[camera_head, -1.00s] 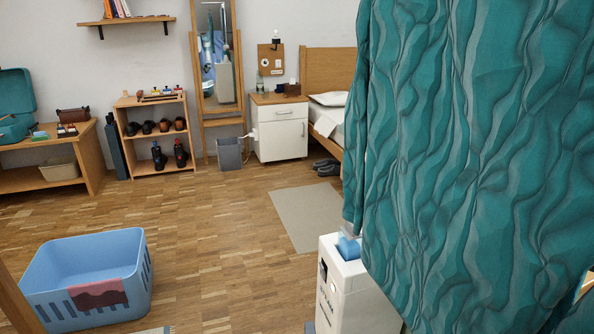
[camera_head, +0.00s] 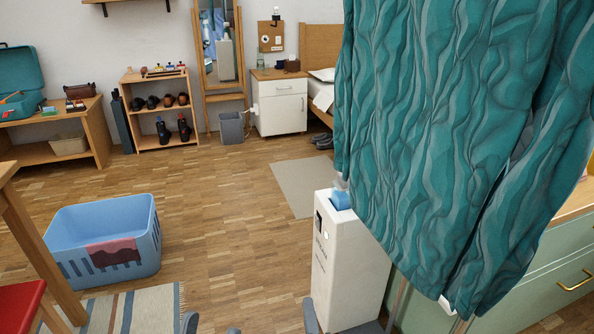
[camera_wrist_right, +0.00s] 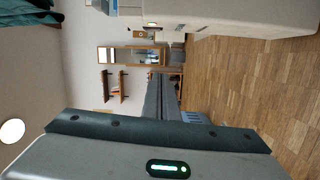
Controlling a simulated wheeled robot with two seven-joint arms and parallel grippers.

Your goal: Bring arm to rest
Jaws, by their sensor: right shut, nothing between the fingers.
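In the right wrist view my right gripper (camera_wrist_right: 160,98) is a dark grey wedge pointing up from a dark bar across my wrist. Its jaws are shut and empty, with open room beyond.
A white tower (camera_head: 345,265) with a blue top stands close on the right below hanging teal cloth (camera_head: 430,140). A blue basket (camera_head: 150,245) and striped rug (camera_head: 135,308) are at left. A green drawer unit (camera_head: 545,275) is far right. Mid-floor is clear.

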